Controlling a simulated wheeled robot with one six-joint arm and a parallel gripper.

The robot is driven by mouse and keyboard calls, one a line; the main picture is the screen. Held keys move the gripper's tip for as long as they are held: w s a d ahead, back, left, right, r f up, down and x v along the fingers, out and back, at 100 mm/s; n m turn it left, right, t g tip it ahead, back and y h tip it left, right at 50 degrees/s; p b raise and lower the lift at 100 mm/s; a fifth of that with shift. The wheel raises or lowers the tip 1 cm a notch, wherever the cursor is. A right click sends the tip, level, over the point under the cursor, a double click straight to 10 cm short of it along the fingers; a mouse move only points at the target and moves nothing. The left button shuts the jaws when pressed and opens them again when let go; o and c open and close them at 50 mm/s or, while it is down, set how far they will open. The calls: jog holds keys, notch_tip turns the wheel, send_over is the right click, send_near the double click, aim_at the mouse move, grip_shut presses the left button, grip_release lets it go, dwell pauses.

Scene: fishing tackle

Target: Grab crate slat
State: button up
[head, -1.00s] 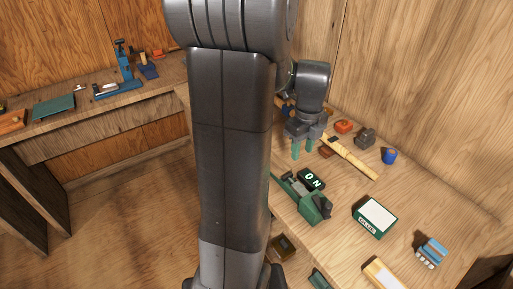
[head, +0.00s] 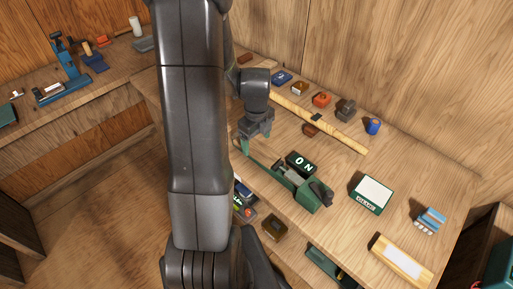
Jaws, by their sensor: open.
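My gripper (head: 254,143) is open and points down near the front edge of the right bench, beside the left end of a long green clamp-like tool (head: 300,188). No object shows between the fingers, though my arm hides part of that area. I cannot tell for certain which piece is the crate slat. A long pale wooden piece (head: 345,140) lies diagonally behind and right of my gripper. A short wooden block with a white top (head: 402,262) lies at the bench's front right, far from my gripper.
A black "NO" block (head: 302,163), a green-and-white box (head: 371,193) and a blue striped item (head: 430,220) stand on the bench. Small blocks and a blue jar (head: 373,126) line its back. Bare wood lies in the middle right. Items sit lower, below the front edge.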

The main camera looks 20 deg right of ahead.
aim_at(257, 149)
jog(key=shift+f, duration=1.35)
jog(key=c, duration=1.1)
jog(key=shift+r, duration=0.15)
